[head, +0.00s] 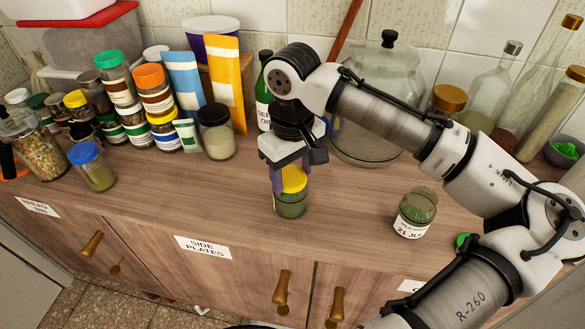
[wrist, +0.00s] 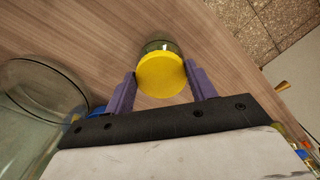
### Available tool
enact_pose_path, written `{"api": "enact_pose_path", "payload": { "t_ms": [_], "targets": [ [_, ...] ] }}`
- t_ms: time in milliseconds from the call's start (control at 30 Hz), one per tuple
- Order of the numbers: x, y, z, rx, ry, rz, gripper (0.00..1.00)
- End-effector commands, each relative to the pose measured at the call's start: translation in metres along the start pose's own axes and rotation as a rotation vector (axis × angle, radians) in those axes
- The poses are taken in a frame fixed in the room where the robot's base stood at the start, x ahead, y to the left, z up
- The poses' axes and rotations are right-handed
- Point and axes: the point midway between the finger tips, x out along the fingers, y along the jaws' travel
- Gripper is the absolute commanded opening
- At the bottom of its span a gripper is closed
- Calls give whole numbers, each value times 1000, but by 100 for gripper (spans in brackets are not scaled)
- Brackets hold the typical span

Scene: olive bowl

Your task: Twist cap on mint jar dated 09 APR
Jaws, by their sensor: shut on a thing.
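My gripper (head: 291,180), with purple fingers, is shut on a yellow cap (head: 293,179). The cap also shows in the wrist view (wrist: 161,75) between both fingers. It sits at the mouth of a small glass jar (head: 290,204) with green contents, upright on the counter. I cannot tell whether the cap is threaded on, and no date on this jar is readable. A second jar (head: 415,212), labelled 21 JUL, stands uncapped to the right with green contents. A green cap (head: 462,241) lies on the counter beside it, partly behind my arm.
Jars, tubes and bottles crowd the left and back of the counter (head: 345,208). A large glass jar (head: 375,125) stands behind my gripper, close by in the wrist view (wrist: 35,100). A blue-capped jar (head: 92,168) stands at left. The counter's front edge is close; space beside the held jar is clear.

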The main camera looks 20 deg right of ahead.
Motion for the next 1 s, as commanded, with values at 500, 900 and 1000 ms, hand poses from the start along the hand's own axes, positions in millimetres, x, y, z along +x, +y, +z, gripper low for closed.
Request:
{"api": "enact_pose_path", "payload": {
  "t_ms": [500,900,1000],
  "targets": [
    [0,-2,-1,341,1,1,34],
    [-3,-4,-1,469,-1,-2,34],
    [-3,-4,-1,563,1,-2,34]
  ]
}}
